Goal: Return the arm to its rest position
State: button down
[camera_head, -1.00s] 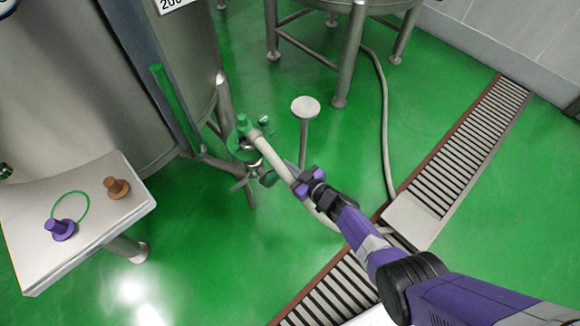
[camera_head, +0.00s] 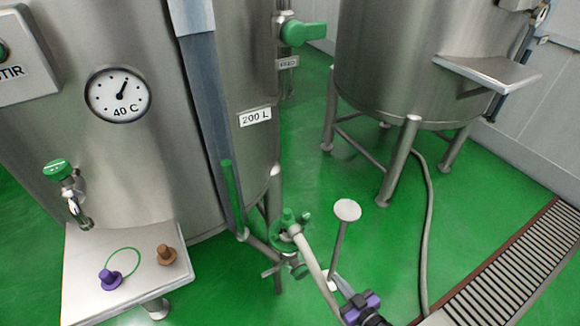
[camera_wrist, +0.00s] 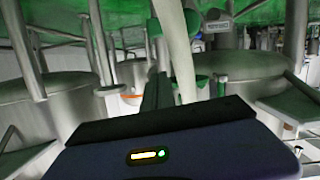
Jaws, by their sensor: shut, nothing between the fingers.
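My gripper (camera_head: 357,303) shows at the bottom edge of the head view as a purple and black end, beside the pale hose (camera_head: 312,258). It is shut, with nothing held. My arm behind it is mostly cut off by the frame edge. In the wrist view my dark gripper body (camera_wrist: 165,140) with a small lit display fills the lower middle; its fingertips cannot be made out there. The hose also runs down the middle of the wrist view (camera_wrist: 180,55). In the head view its upper end is at a green-handled fitting (camera_head: 289,220) low by the tank.
The near steel tank (camera_head: 150,160) carries a dial and a green-handled tap. A small shelf (camera_head: 85,255) holds a purple plug, a brown plug and a green ring. A second tank (camera_head: 400,60) stands at the back. A floor drain (camera_head: 505,265) runs at right; green floor lies between.

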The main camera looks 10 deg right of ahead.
jog(key=d+r+m+t+h, duration=0.1)
jog(key=d+r+t+h, duration=0.3)
jog(key=r, duration=0.6)
jog(key=s+a+r+m+g, duration=0.1)
jog(key=s+a+r, duration=0.1)
jog(key=s+r, duration=0.6)
jog(key=s+a+r+m+g, duration=0.1)
jog(key=s+a+r, duration=0.1)
jog(key=s+r, duration=0.6)
jog(key=s+a+r+m+g, duration=0.1)
jog(key=s+a+r, duration=0.2)
jog(key=s+r, duration=0.5)
jog(key=shift+s+r+m+g, duration=0.3)
jog(key=shift+s+g, duration=0.1)
jog(key=shift+s, duration=4.65)
